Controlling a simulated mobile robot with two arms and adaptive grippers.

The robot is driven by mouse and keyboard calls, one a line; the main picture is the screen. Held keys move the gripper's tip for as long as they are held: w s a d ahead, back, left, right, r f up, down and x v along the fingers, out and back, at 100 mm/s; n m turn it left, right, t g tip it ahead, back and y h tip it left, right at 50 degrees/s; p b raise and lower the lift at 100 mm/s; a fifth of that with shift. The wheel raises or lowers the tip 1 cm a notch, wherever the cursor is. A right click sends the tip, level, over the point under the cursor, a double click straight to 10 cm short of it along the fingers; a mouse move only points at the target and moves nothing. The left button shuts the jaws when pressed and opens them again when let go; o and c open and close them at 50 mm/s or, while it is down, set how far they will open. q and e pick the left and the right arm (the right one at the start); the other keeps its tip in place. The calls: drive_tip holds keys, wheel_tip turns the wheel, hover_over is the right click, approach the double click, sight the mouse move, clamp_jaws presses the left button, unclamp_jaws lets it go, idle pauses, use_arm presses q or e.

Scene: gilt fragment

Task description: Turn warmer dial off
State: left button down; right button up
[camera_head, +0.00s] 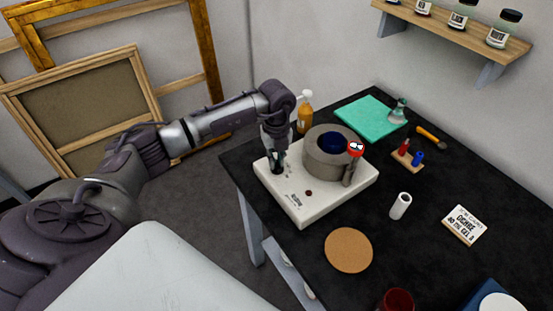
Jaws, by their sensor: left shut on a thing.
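The warmer (325,195) is a white box with printed text on its front left part, standing on the black table. A round grey-brown pot holder (325,165) with a dark blue inside sits on top of it. My left gripper (277,167) reaches down from above onto the left corner of the warmer's top. It is shut on the warmer dial there, and its fingers hide most of the dial, so its setting cannot be read. A small dark red spot (308,193) shows on the warmer's top near the front. My right gripper is out of view.
A red-headed gauge (356,148) stands at the holder's right side. An orange bottle (305,114) is close behind my left gripper. A teal mat (370,117), white roll (400,206), cork disc (348,250) and label card (464,225) lie on the black table (430,270). A jar shelf (455,28) hangs above.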

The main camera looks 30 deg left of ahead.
sight(277, 162)
use_arm(q)
drive_tip(key=shift+w+r, duration=0.1)
drive_tip(key=c, duration=1.2)
unclamp_jaws()
wheel_tip(277, 162, up, 12)
